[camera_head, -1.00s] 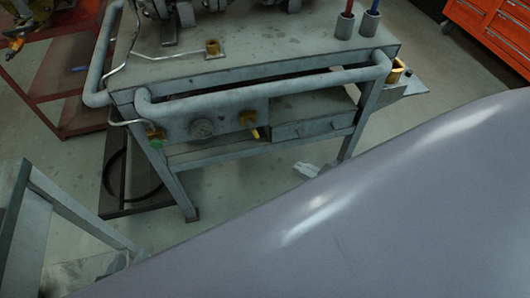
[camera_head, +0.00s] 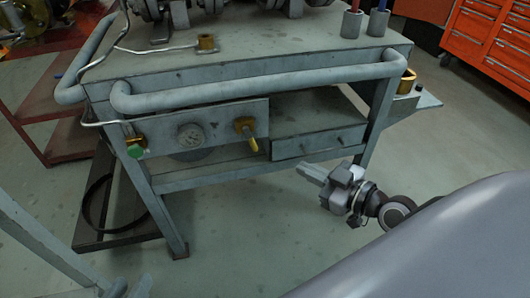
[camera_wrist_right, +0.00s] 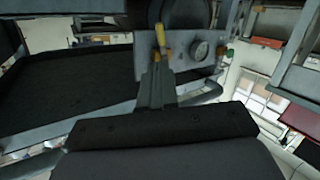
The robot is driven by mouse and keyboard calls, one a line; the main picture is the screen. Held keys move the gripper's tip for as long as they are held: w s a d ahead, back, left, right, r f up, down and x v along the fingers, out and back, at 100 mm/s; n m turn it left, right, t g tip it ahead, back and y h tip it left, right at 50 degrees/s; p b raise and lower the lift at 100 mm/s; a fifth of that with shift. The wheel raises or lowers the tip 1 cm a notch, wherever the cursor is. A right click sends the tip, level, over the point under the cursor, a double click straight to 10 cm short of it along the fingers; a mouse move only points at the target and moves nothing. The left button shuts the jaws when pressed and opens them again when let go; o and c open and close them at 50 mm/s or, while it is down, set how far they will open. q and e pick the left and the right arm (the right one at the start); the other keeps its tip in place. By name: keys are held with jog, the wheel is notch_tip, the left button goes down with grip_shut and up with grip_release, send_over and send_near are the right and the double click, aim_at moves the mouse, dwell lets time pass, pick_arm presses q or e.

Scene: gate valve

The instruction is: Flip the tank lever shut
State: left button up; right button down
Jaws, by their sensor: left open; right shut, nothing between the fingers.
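The tank lever (camera_head: 248,135) is a yellow handle on a brass valve on the bench's front panel. Its handle points down and slightly right. My right gripper (camera_head: 306,170) is shut and empty, to the right of and below the lever in the head view, apart from it. In the right wrist view, which looks upside down, the yellow lever (camera_wrist_right: 166,45) shows just beyond the shut fingertips of this gripper (camera_wrist_right: 160,66). I cannot tell the exact gap there. My left gripper (camera_head: 128,288) shows only in part at the bottom left edge, open and far from the lever.
A gauge (camera_head: 191,136) and a green-knobbed valve (camera_head: 135,150) sit left of the lever. A drawer (camera_head: 318,142) is to its right. A thick pipe rail (camera_head: 250,88) runs above the panel. The floor in front is open; an orange cabinet (camera_head: 490,45) stands at right.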

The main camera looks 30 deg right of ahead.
jog(key=b, duration=0.1)
send_near(255, 149)
jog(key=x, duration=0.5)
jog(key=shift+w+r, duration=0.15)
jog(key=shift+r, duration=0.25)
jog(key=shift+w+a+f, duration=0.15)
jog(key=shift+w, duration=0.45)
pick_arm(q)
jog(key=shift+w+d+h, duration=0.1)
jog(key=shift+d+h, duration=0.2)
jog(key=shift+d, duration=0.25)
pick_arm(e)
jog(key=shift+w, duration=0.2)
jog(key=shift+a+f+b, duration=0.2)
jog(key=shift+f+b, duration=0.2)
jog(key=shift+b, duration=0.7)
pick_arm(q)
jog(key=shift+a+f, duration=0.35)
jog(key=shift+a, duration=0.05)
pick_arm(e)
jog(key=shift+w+a+m+y, duration=0.15)
jog(key=shift+a+m+y, duration=0.2)
jog(key=shift+a, duration=0.3)
